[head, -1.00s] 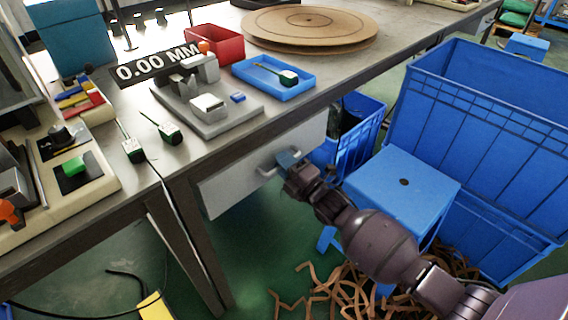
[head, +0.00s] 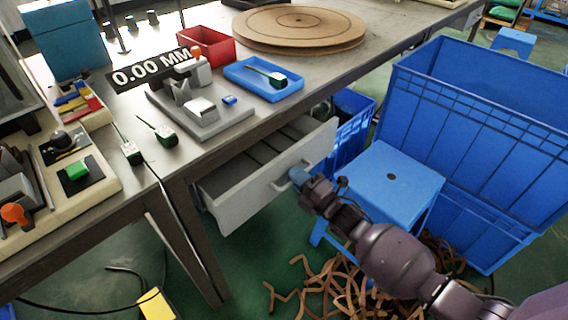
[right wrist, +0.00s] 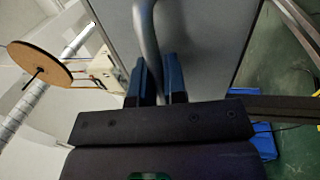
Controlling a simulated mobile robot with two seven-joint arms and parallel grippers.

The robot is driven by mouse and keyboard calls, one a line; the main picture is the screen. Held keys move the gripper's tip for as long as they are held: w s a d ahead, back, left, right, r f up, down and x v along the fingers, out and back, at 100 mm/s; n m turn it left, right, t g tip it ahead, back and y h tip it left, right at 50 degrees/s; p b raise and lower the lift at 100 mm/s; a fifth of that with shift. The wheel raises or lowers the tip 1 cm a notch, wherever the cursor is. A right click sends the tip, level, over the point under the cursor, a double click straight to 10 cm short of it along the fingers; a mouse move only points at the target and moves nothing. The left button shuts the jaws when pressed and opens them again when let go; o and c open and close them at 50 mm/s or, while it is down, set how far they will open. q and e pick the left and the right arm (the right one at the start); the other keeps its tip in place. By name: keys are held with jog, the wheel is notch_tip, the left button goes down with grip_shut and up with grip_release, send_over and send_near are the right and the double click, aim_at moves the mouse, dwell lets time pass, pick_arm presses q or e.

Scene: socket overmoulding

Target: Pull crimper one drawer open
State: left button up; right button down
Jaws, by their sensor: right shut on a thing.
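The drawer (head: 238,206) under the workbench stands partly open, and its empty-looking inside with dividers shows. Its grey front carries a metal bar handle (head: 279,186). My right gripper (head: 299,176) is at the handle in the head view. In the right wrist view the gripper (right wrist: 161,88) has its two blue fingers on either side of the handle bar (right wrist: 148,45), shut on it, close in front of the drawer front (right wrist: 195,40). My left gripper is not in view.
A blue stool (head: 392,185) stands just right of my right gripper, with large blue crates (head: 480,130) behind it. Brown strips (head: 340,285) lie on the floor below. A grey fixture (head: 205,120) and a blue tray (head: 264,91) sit on the bench above.

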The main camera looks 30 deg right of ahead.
pick_arm(q)
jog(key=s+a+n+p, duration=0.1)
jog(key=p, duration=0.3)
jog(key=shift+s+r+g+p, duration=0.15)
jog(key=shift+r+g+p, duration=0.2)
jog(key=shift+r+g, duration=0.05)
pick_arm(e)
jog(key=r+v, duration=0.2)
jog(key=v, duration=1)
jog(key=s+r+v, duration=0.1)
jog(key=r+v, duration=0.1)
jog(key=v, duration=0.9)
jog(key=shift+s+d+r, duration=0.2)
jog(key=shift+s+r, duration=0.05)
jog(key=shift+s, duration=0.05)
jog(key=c, duration=1.2)
grip_release()
